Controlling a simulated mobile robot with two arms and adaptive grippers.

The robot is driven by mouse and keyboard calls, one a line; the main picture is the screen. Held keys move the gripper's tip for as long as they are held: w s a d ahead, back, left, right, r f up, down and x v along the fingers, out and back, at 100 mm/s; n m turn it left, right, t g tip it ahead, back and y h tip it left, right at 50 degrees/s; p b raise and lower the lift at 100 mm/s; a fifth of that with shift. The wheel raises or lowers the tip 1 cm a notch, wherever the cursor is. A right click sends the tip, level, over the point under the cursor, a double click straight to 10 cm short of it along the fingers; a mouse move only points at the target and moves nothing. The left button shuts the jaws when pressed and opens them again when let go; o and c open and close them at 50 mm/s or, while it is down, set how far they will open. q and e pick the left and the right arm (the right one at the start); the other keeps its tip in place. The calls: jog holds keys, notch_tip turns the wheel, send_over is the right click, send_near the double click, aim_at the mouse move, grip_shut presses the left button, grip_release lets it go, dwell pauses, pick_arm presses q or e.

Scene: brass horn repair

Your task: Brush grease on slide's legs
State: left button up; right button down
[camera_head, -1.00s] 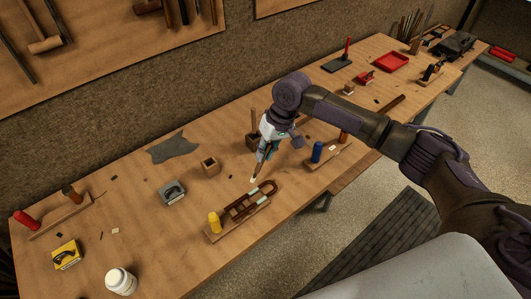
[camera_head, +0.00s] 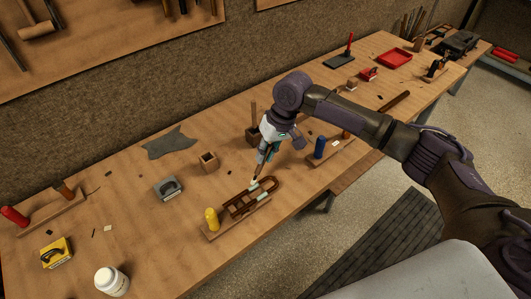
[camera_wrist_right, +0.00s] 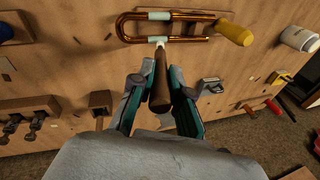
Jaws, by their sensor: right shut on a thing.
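The copper-brown U-shaped slide (camera_head: 236,211) lies on a wooden stand beside a yellow-handled end piece (camera_head: 211,219). Its legs have pale bands; the slide also shows at the top of the right wrist view (camera_wrist_right: 184,16). My right gripper (camera_head: 264,155) is shut on a brush (camera_head: 257,172) with a brown wooden handle, held tip down above the slide. In the right wrist view, the brush (camera_wrist_right: 160,82) has its pale tip at the pale band of the nearer leg; it appears to touch. My left gripper is not in view.
A small wooden box (camera_head: 208,162), a grey block (camera_head: 168,188) and a grey cloth (camera_head: 169,143) lie left of the slide. A white jar (camera_head: 112,281) and a yellow box (camera_head: 56,252) stand front left.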

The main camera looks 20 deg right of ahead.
jog(key=shift+f, duration=0.55)
dwell(0.6)
jog(key=shift+s+f+p, duration=0.1)
jog(key=shift+f+p, duration=0.05)
jog(key=shift+p, duration=0.4)
dwell(2.2)
notch_tip(320, 180, up, 7)
jog(key=p, duration=0.8)
jog(key=shift+p, duration=0.3)
dwell(0.3)
